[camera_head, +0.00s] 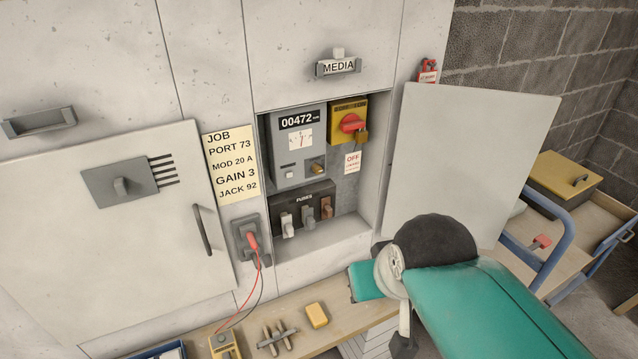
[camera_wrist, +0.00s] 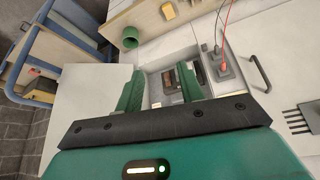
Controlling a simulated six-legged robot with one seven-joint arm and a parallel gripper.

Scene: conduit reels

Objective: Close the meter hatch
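The meter hatch (camera_head: 470,155) is a plain pale panel standing wide open to the right of the meter recess. It also shows at the left in the wrist view (camera_wrist: 88,95). The recess (camera_head: 345,225) holds a grey meter (camera_head: 299,150) reading 00472, a yellow switch box with a red handle (camera_head: 348,122), and a fuse row (camera_head: 305,215). My gripper (camera_wrist: 160,88) is open and empty, its two green fingers apart. In the wrist view its left finger overlaps the hatch's edge by the recess; contact cannot be told. My arm hides the hatch's lower part in the head view.
A socket with a red plug (camera_head: 251,238) has leads hanging down. A wooden shelf (camera_head: 345,322) below holds tools and a yellow block (camera_head: 317,315). A blue-railed cart (camera_head: 545,250) stands right of the hatch.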

